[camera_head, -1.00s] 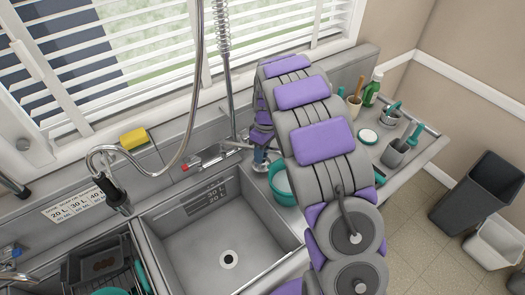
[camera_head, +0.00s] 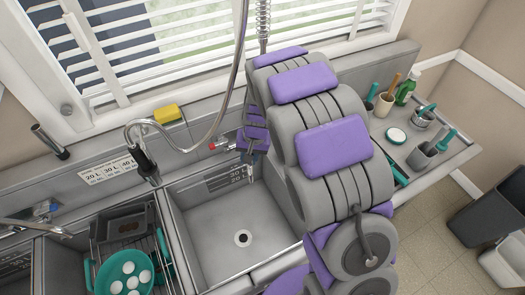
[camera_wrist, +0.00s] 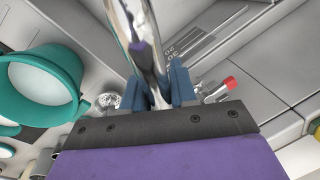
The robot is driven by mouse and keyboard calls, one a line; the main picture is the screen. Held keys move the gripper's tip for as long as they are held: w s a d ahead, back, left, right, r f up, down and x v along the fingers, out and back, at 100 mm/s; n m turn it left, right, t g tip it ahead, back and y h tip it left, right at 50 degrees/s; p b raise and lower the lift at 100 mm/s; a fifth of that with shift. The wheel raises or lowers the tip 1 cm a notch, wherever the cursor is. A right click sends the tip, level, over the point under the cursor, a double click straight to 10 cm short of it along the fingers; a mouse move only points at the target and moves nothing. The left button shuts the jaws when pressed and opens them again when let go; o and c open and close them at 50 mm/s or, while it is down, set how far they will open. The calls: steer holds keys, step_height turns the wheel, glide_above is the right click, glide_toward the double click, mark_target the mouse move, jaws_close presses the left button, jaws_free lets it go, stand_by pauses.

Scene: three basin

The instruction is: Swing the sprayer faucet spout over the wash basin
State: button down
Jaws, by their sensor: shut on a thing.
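The wash basin (camera_head: 220,225) is the grey square sink in the middle of the head view, empty with a round drain. The sprayer faucet (camera_head: 263,25) stands behind it, its spring column and hose partly in view. Its chrome spout (camera_wrist: 139,40) runs between my jaws in the wrist view. My gripper (camera_wrist: 170,88) is shut on the spout. In the head view my gripper (camera_head: 253,145) is above the basin's back right part, and the spout's end (camera_head: 238,175) shows over the basin. My arm hides the faucet's base.
A sprayer head (camera_head: 145,165) hangs at the left, beside a yellow sponge (camera_head: 167,113) on the ledge. Cups and bottles stand on the right counter.

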steer(key=w+a+m+p, duration=0.1)
steer(key=a+m+p, duration=0.2)
steer(key=a, duration=0.3)
steer(key=shift+w+a+m+t, duration=0.3)
steer(key=shift+m+t, duration=0.1)
steer(key=shift+m, duration=0.4)
steer(key=c, duration=1)
jaws_free()
steer(key=v, duration=1.7)
steer(key=shift+a+r, duration=0.2)
steer(key=shift+a, duration=0.1)
